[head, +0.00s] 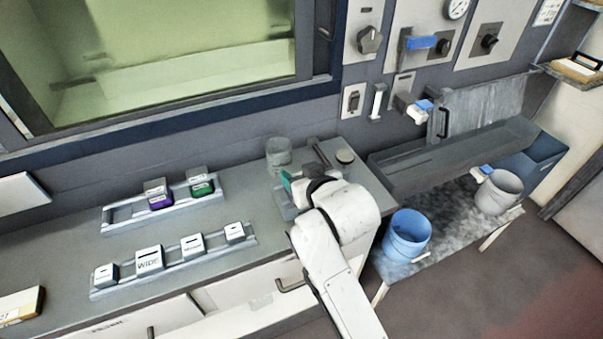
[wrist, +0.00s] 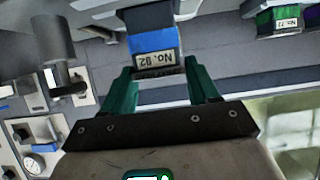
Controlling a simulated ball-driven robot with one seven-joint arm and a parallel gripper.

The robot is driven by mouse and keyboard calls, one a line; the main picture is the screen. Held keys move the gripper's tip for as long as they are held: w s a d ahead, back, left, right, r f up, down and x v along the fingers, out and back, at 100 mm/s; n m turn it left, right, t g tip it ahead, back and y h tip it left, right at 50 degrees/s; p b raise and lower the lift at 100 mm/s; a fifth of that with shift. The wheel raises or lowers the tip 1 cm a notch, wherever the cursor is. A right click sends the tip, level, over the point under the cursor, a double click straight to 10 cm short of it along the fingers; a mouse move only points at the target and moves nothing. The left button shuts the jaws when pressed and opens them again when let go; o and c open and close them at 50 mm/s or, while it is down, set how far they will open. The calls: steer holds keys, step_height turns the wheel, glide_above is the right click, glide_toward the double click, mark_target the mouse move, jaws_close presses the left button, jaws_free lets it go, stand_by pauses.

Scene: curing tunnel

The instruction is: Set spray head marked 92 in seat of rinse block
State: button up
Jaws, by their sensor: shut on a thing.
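The spray head marked No. 92 (wrist: 153,42), a block with a blue band and a white label, is between the green fingers of my gripper (wrist: 162,85) in the wrist view. The gripper is shut on it. In the head view my gripper (head: 287,181) is over the right part of the counter, one green finger showing; my arm hides the spray head there. A grey block (head: 283,205), seemingly the rinse block, shows partly below and left of the gripper. Its seat is hidden, and I cannot tell whether the spray head touches it.
A clear jar (head: 278,151) and a dark upright post (head: 320,153) stand close behind the gripper. A back rack (head: 125,221) holds purple and green heads. A front rack (head: 205,263) holds several white-grey pieces. A sink (head: 440,150) and a blue bucket (head: 407,235) are right.

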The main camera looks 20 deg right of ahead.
steer(key=shift+f+b, duration=0.4)
steer(key=shift+f, duration=0.35)
stand_by(0.4)
steer(key=o, duration=1.2)
steer(key=shift+o, duration=0.2)
steer(key=shift+f, duration=0.15)
